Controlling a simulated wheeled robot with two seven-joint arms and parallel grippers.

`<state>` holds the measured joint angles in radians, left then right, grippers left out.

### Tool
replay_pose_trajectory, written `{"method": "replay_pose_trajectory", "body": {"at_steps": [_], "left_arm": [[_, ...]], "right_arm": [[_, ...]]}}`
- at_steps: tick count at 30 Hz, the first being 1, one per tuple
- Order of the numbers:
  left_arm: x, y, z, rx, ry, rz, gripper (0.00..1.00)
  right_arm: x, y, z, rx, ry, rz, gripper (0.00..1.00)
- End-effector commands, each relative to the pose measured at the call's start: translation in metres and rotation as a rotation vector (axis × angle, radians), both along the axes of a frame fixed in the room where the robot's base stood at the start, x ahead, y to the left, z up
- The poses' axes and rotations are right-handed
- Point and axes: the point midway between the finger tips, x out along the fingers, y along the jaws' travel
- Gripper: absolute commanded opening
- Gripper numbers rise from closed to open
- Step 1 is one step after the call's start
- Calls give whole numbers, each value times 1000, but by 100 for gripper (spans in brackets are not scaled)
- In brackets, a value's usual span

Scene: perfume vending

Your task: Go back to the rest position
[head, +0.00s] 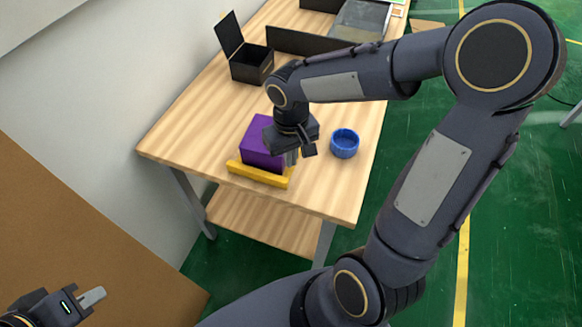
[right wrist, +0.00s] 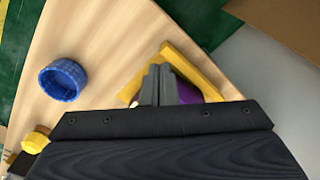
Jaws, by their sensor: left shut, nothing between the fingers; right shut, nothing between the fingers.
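My right gripper (head: 291,158) is over the table, beside the right side of a purple box (head: 262,143). It is shut and empty; its closed fingers (right wrist: 158,86) also show in the right wrist view, in front of the purple box (right wrist: 186,92) and a yellow holder (right wrist: 194,68). The purple box sits against the yellow holder (head: 258,174) near the table's front edge. My right arm hides part of the table behind it. My left gripper (head: 92,298) is at the lower left, low and away from the table, shut and empty.
A blue round bowl (head: 344,143) stands right of my right gripper. An open black box (head: 250,62) stands farther back on the wooden table (head: 190,125). A yellow round thing (right wrist: 36,140) shows in the right wrist view. Green floor (head: 520,220) is clear at the right.

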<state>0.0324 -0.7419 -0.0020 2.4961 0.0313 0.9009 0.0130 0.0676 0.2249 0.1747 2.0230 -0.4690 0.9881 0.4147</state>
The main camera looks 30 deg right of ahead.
Motion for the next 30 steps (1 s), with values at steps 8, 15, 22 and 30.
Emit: {"method": "replay_pose_trajectory", "body": {"at_steps": [8, 15, 22, 30], "left_arm": [[0, 0, 0, 0, 0, 0, 0], [0, 0, 0, 0, 0, 0, 0], [0, 0, 1, 0, 0, 0, 0], [0, 0, 0, 0, 0, 0, 0]], "right_arm": [[0, 0, 27, 0, -1, 1, 0], [-1, 0, 29, 2, -1, 0, 0], [-37, -7, 55, 67, -91, -33, 0], [-112, 1, 79, 249, -322, -91, 0]]}}
